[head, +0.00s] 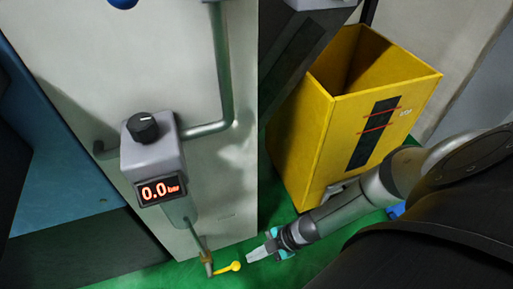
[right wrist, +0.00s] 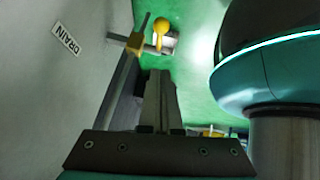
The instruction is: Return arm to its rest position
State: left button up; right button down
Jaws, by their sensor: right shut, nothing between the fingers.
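My right arm comes in from the right in the head view. Its gripper (head: 252,255) is shut and empty, low by the foot of the pale panel, just right of the yellow valve handle (head: 231,267) and apart from it. In the right wrist view the two fingers of my right gripper (right wrist: 158,75) lie together with nothing between them. The yellow handle (right wrist: 161,25) and its brass valve (right wrist: 135,42) show beyond the fingertips. My left gripper is in neither view.
A pressure unit (head: 152,150) with a black knob reads 0.0 bar on the pale panel (head: 70,40). A tall, open-topped yellow bin (head: 300,135) stands behind my right forearm. A DRAIN label (right wrist: 65,39) is on the panel. Green floor (head: 285,220) shows around the gripper.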

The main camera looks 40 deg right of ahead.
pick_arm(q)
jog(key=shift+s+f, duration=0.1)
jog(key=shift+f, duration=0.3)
pick_arm(e)
jog(key=shift+s+d+r, duration=0.1)
jog(key=shift+d+r, duration=0.15)
jog(key=w+a+r+m+t+h+p, duration=0.1)
jog(key=w+a+m+t+p, duration=0.15)
jog(key=w, duration=0.35)
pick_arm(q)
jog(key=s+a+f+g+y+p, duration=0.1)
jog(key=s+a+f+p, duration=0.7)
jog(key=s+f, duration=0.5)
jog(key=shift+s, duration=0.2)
pick_arm(e)
jog(key=s+d+f+m+g+h, duration=0.2)
jog(key=s+d+m+h, duration=0.1)
jog(key=s, duration=0.7)
jog(key=s+d+f+m+g+h, duration=0.2)
jog(key=s+d+f+m+h, duration=0.1)
jog(key=s+m, duration=0.5)
jog(key=s+d+h, duration=0.1)
jog(key=s+d, duration=0.1)
jog(key=s, duration=0.1)
jog(key=shift+s+d+f, duration=0.15)
jog(key=shift+s+f, duration=0.05)
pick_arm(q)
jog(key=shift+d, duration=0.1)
